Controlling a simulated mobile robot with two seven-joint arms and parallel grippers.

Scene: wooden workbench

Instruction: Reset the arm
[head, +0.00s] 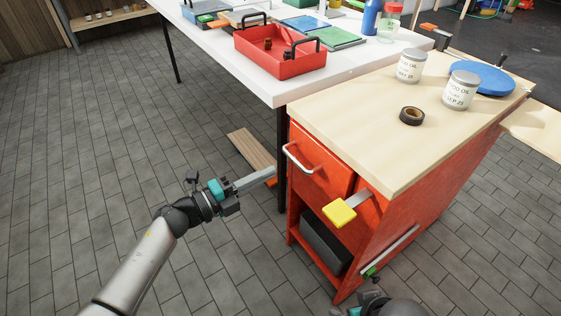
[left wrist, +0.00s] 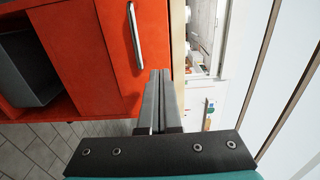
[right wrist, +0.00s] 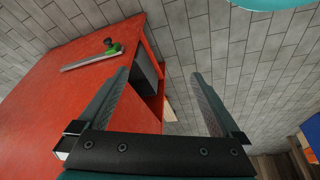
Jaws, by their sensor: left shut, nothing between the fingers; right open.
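My left gripper (head: 270,174) is shut and empty. It reaches over the floor just left of the red cabinet's front, with its fingertips close to the silver drawer handle (head: 297,160) but apart from it in the picture. In the left wrist view its two fingers (left wrist: 159,74) lie together, and the handle (left wrist: 135,35) is above and left of them. My right gripper (right wrist: 160,76) is open and empty in the right wrist view, with the red cabinet side beyond its left finger.
The red cabinet (head: 440,165) has a wooden top holding two white cans (head: 411,66), (head: 461,90), black tape (head: 411,116) and a blue disc (head: 484,79). A yellow-ended piece (head: 340,213) juts from it. A white table (head: 350,62) carries a red toolbox (head: 280,55).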

